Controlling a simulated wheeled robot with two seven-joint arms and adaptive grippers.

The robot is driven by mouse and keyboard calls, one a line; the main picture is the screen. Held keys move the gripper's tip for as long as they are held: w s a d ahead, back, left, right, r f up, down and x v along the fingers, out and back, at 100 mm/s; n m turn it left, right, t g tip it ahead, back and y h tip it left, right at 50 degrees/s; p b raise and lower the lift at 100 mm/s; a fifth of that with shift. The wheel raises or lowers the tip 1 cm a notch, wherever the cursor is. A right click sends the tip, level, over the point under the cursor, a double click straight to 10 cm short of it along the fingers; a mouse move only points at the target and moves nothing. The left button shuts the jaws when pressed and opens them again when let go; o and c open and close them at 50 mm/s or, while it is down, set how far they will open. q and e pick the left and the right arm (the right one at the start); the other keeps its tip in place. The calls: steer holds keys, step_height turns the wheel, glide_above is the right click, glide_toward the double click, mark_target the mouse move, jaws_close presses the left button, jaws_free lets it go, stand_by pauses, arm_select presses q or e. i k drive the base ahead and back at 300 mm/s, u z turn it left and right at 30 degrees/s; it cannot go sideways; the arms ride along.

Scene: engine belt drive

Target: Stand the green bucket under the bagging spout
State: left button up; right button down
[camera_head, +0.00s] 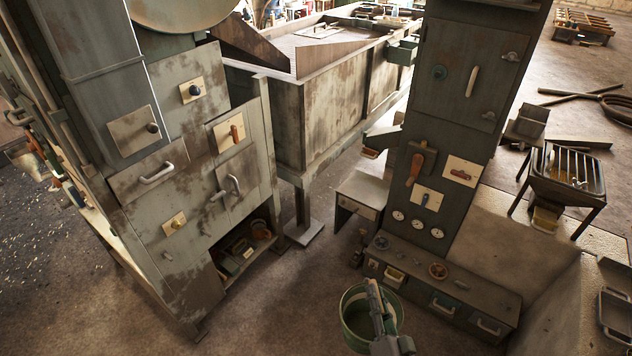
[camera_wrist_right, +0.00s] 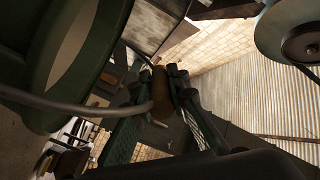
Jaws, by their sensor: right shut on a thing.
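The green bucket (camera_head: 356,325) hangs at the bottom centre of the head view, its open mouth facing up and its inside looking empty. My right gripper (camera_head: 374,288) lies across the bucket's mouth and hides part of its rim. In the right wrist view, the gripper (camera_wrist_right: 165,92) is shut on the brown grip of the bucket's wire handle (camera_wrist_right: 160,100). The bucket's side (camera_wrist_right: 40,70) fills the left of that view. A short chute (camera_head: 382,138) that looks like the spout sticks out left of the tall dark cabinet, beyond the bucket. My left gripper is not in view.
A low bench with drawers (camera_head: 440,293) stands right of the bucket. A small table (camera_head: 362,190) is under the chute. The worn left cabinet (camera_head: 190,180) and the large hopper (camera_head: 325,115) bound the floor. Bare floor (camera_head: 290,300) lies left of the bucket.

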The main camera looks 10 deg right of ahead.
mark_target(366, 192)
steer(key=u, duration=0.4)
steer(key=i, duration=1.15)
steer(key=z, duration=0.25)
steer(key=i, duration=1.05)
steer(key=z, duration=0.55)
steer(key=i, duration=0.55)
steer(key=u, duration=0.05)
